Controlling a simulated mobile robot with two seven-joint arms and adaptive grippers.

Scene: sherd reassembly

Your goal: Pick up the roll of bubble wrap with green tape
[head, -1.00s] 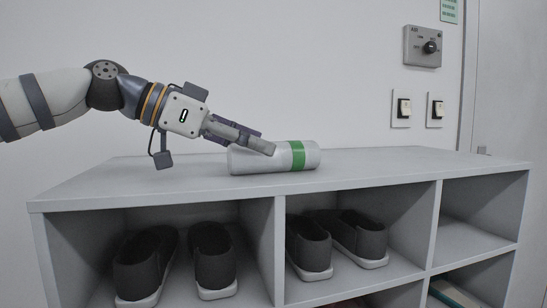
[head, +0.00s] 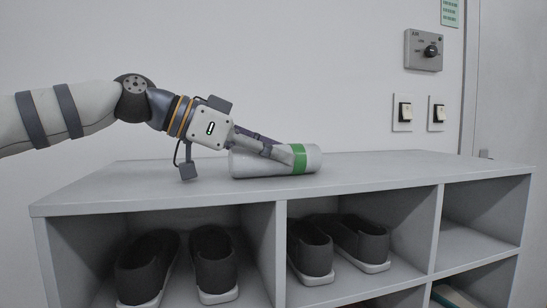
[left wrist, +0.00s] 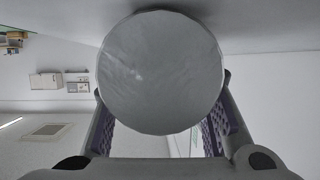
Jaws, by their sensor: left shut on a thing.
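The roll of bubble wrap (head: 255,165) is a pale grey cylinder with a band of green tape (head: 300,158) near its right end. It lies on its side on top of the grey shelf unit (head: 400,172). My left gripper (head: 285,155) reaches in from the left and is shut on the roll, with its fingers along the roll's sides. In the left wrist view the roll's round end (left wrist: 160,72) fills the middle, between the two purple-padded fingers. The far parts of the fingertips are hidden there. My right gripper is not in view.
Dark shoes (head: 215,262) with white soles stand in the compartments below the top. A control box (head: 424,50) and two light switches (head: 403,112) are on the wall behind. The shelf top is clear on both sides of the roll.

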